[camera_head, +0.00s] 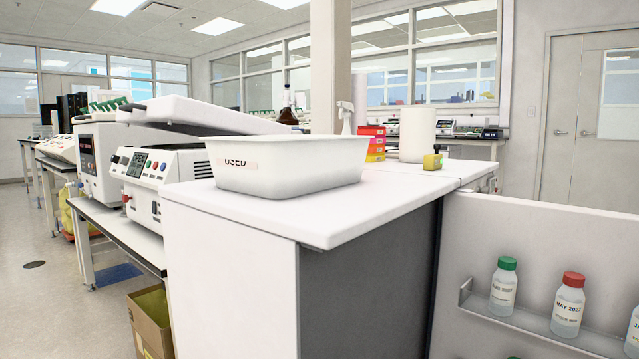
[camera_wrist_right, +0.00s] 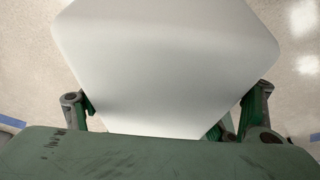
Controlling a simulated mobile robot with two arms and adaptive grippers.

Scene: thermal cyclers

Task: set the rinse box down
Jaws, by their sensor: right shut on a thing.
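In the right wrist view, my right gripper (camera_wrist_right: 162,112) is shut on a plain white box (camera_wrist_right: 165,60), taken to be the rinse box. Its smooth pale face with rounded corners fills the middle of that view, and a green finger shows at each side of it. Speckled floor shows around it. No label shows on this face, and its far sides are hidden. Neither the held box nor either gripper shows in the head view. My left gripper is not in view.
A white tub (camera_head: 288,168) marked "USED" stands on the white counter (camera_head: 330,215). Colored boxes, a spray bottle (camera_head: 346,118) and a paper roll (camera_head: 417,135) stand behind it. Capped bottles sit on a low shelf (camera_head: 530,322) at right. A thermal cycler (camera_head: 150,168) is at left.

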